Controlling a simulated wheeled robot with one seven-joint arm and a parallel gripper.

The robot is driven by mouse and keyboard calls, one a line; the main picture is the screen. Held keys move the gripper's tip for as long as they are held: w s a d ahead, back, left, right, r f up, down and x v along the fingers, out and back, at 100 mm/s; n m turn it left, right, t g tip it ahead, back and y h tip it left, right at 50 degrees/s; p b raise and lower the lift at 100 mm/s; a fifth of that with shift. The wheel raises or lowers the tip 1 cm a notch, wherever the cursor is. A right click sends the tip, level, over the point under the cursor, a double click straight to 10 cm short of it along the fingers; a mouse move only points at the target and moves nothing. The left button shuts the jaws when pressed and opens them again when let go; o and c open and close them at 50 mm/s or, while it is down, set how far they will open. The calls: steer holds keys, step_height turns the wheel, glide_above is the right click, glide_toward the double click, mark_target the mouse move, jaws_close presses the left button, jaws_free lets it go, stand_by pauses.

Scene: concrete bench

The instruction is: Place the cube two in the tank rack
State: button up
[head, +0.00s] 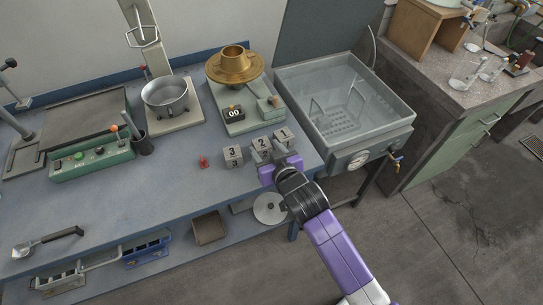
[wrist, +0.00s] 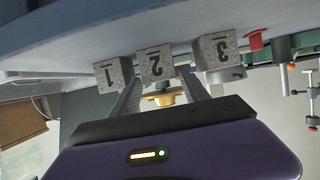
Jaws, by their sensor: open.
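Three grey speckled cubes stand in a row near the bench's front edge. Cube two (head: 262,143) is in the middle; it also shows inverted in the wrist view (wrist: 156,62). My gripper (head: 271,156) is open at the front of cube two. In the wrist view its fingers (wrist: 161,84) point at cube two, one towards each side of it; I cannot tell whether they touch it. The tank (head: 384,134) stands right of the cubes, with clear walls and liquid-like contents. The wire rack (head: 341,120) sits inside it, low down, with upright handles.
Cube three (head: 233,156) and cube one (head: 283,134) stand close on either side of cube two. A small red object (head: 203,162) lies left of them. A green scale (head: 250,122) with a brass pan stands behind.

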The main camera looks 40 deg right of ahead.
steer(key=v, duration=0.5)
steer(key=s+a+r+n+y, duration=0.1)
steer(key=s+a, duration=0.2)
steer(key=s, duration=1)
steer(key=s+a+r+n+t+y, duration=0.1)
steer(key=s+a, duration=0.3)
steer(key=s, duration=0.9)
steer(key=shift+r, duration=0.65)
steer(key=shift+o, duration=0.7)
steer(key=s+r+y, duration=0.1)
steer(key=s+r, duration=0.4)
steer(key=s, duration=0.1)
steer(key=shift+r+n+t, duration=0.2)
steer(key=shift+n+t, duration=0.1)
steer(key=shift+o, duration=1.2)
steer(key=shift+s+r, duration=0.15)
steer(key=shift+r, duration=0.05)
